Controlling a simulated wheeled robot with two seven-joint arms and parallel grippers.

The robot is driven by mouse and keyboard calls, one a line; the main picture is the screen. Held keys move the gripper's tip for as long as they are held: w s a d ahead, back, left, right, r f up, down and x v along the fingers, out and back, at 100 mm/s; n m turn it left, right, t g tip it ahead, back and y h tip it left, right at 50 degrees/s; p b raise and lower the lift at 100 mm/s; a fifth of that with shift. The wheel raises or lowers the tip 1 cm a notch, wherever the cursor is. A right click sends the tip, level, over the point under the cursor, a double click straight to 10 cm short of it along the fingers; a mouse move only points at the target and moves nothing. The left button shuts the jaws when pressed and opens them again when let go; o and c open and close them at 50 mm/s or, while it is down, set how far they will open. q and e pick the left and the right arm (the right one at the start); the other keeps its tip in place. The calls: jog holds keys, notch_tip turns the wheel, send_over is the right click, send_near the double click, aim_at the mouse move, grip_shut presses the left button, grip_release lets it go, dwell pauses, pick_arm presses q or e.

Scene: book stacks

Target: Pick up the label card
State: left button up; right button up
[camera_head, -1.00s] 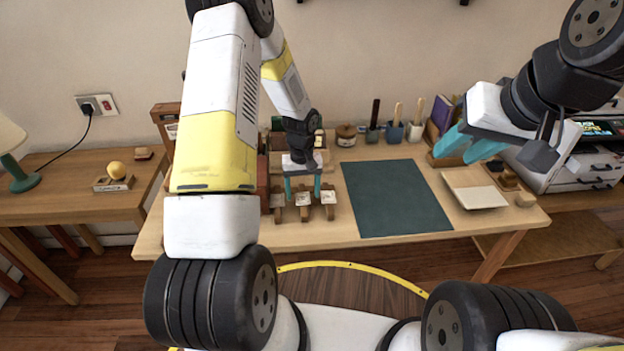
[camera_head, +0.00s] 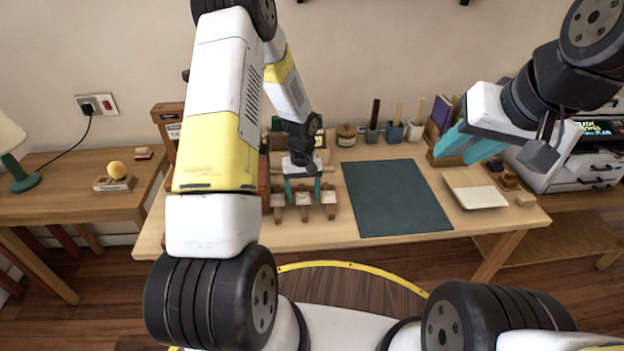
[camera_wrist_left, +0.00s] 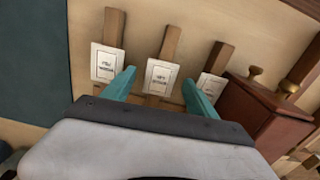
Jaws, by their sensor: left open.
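Three small white label cards with dark print rest on narrow wooden stands near the table's front edge. In the left wrist view the middle card (camera_wrist_left: 161,77) lies between my left gripper's teal fingers, with the left card (camera_wrist_left: 106,63) and the right card (camera_wrist_left: 212,87) outside them. The head view shows the middle card (camera_head: 303,199) just below my left gripper (camera_head: 303,188). That gripper is open and points down; no contact with a card is clear. My right gripper (camera_head: 468,147) is raised at the right, its teal fingers apart and no object visible between them.
A dark green mat (camera_head: 395,198) lies on the table (camera_head: 340,236) right of the stands. A reddish-brown wooden box (camera_wrist_left: 262,115) stands close to the right finger in the wrist view. Pots (camera_head: 394,132) line the back, and a tray (camera_head: 474,189) sits at the right.

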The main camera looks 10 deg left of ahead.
aim_at(303, 198)
pick_arm(q)
jog(key=shift+c, duration=0.2)
jog(key=c, duration=1.4)
jog(key=shift+r, duration=0.8)
notch_tip(303, 198, up, 3)
jog(key=shift+f, duration=0.2)
jog(key=s+d, duration=0.1)
jog(key=s, duration=0.4)
jog(key=s+d+r, duration=0.1)
jog(key=s+d, duration=0.1)
jog(key=s, duration=0.3)
jog(key=s+d, duration=0.2)
jog(key=s, duration=0.3)
jog(key=shift+d+r, duration=0.1)
jog(key=shift+r, duration=0.05)
